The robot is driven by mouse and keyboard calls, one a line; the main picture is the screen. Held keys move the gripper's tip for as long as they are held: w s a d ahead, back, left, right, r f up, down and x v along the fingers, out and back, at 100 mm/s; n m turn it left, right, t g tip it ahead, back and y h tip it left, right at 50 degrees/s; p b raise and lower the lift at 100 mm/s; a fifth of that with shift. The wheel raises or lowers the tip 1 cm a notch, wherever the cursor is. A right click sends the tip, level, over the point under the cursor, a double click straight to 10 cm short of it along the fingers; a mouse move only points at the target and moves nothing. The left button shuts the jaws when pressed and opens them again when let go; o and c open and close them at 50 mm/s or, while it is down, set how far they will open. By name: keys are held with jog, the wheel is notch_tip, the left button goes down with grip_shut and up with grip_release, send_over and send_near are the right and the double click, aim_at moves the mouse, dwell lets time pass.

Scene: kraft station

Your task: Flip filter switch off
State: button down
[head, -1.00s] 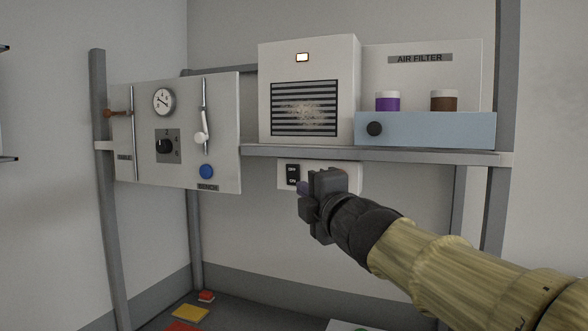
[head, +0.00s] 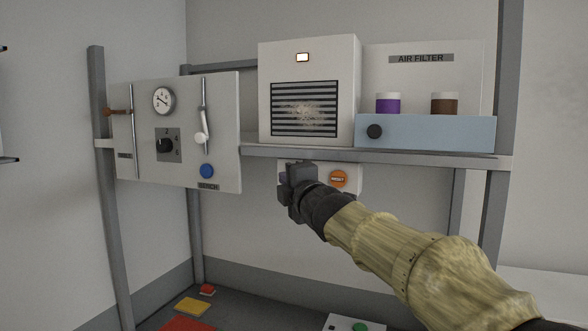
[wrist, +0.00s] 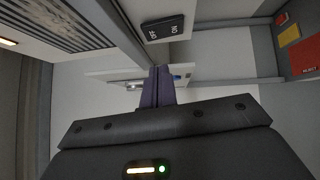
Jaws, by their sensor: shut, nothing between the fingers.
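The filter switch (wrist: 162,28) is a black rocker marked ON and OFF, at the top of the wrist view. In the head view my gripper hides it. The white switch panel (head: 354,172) is under the shelf, below the air filter unit (head: 347,70). My gripper (head: 297,178) is in front of the panel's left part. Its purple fingers (wrist: 157,88) are shut and empty. In the wrist view their tips lie just below the switch, with a visible gap. The depth between them is hard to tell. The filter's small indicator (head: 302,57) is lit.
An orange reset button (head: 338,179) is just right of my gripper on the same panel. The grey shelf edge (head: 420,158) runs right above. A control board (head: 222,130) with a gauge, dial and levers is at the left.

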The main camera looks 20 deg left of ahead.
jog(key=w+p, duration=0.3)
jog(key=w, duration=0.1)
jog(key=shift+d+r, duration=0.1)
jog(key=shift+r, duration=0.15)
